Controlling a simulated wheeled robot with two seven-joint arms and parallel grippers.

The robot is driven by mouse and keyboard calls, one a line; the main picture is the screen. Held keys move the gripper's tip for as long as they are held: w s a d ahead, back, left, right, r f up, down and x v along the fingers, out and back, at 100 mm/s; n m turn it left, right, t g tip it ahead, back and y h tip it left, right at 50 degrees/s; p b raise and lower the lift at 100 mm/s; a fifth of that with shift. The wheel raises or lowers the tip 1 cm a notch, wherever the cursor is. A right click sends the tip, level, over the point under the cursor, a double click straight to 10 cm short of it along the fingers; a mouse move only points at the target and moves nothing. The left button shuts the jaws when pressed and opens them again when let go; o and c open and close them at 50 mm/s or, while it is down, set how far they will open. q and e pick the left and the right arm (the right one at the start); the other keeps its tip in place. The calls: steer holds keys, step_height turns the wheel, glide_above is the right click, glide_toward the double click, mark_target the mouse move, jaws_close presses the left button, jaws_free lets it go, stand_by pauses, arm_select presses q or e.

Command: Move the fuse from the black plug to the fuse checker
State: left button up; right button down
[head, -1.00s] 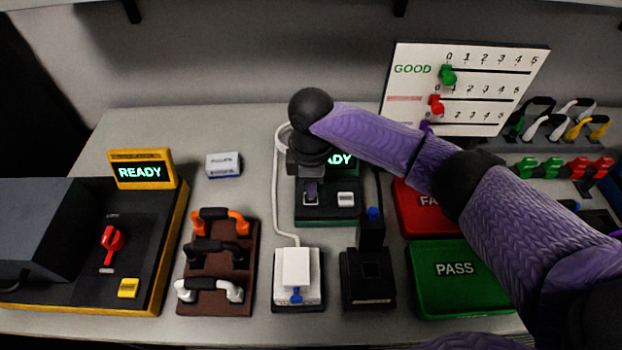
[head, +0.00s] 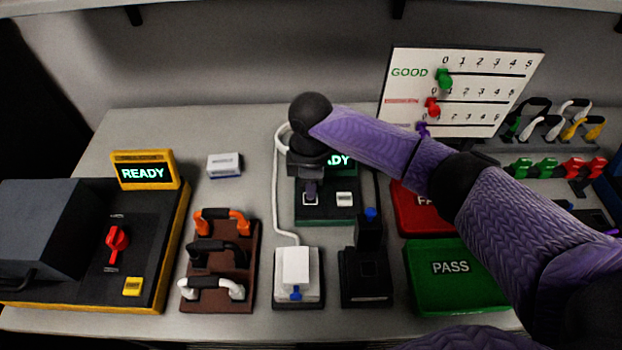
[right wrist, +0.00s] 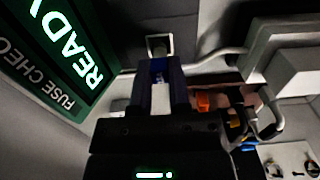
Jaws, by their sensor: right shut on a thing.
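The fuse checker (head: 325,213) is a dark green box with a lit screen, partly hidden by my right arm; its screen (right wrist: 62,50) fills the left of the right wrist view. My right gripper (head: 311,197) points down at the white-framed slot on the checker's left side. In the right wrist view, my right gripper (right wrist: 160,72) is shut on a small light piece, apparently the fuse (right wrist: 158,68), mostly hidden between the fingers. I cannot tell whether it touches the slot. The black plug (head: 366,275) stands front centre, with an upright part and blue screw behind it. My left gripper is not in view.
A white plug (head: 297,268) with a cable stands left of the black plug. A green PASS tray (head: 455,290) and red FAIL tray (head: 412,215) lie right. A brown cable rack (head: 220,298) and yellow-black tester (head: 165,285) stand left. A small white box (head: 225,164) lies behind.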

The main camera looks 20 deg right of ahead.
steer(key=shift+f, duration=0.2)
steer(key=shift+f, duration=0.25)
steer(key=shift+f, duration=0.45)
stand_by(1.1)
jaws_free()
stand_by(0.4)
step_height(320, 180, up, 8)
steer(key=p, duration=0.9)
steer(key=shift+r, duration=0.15)
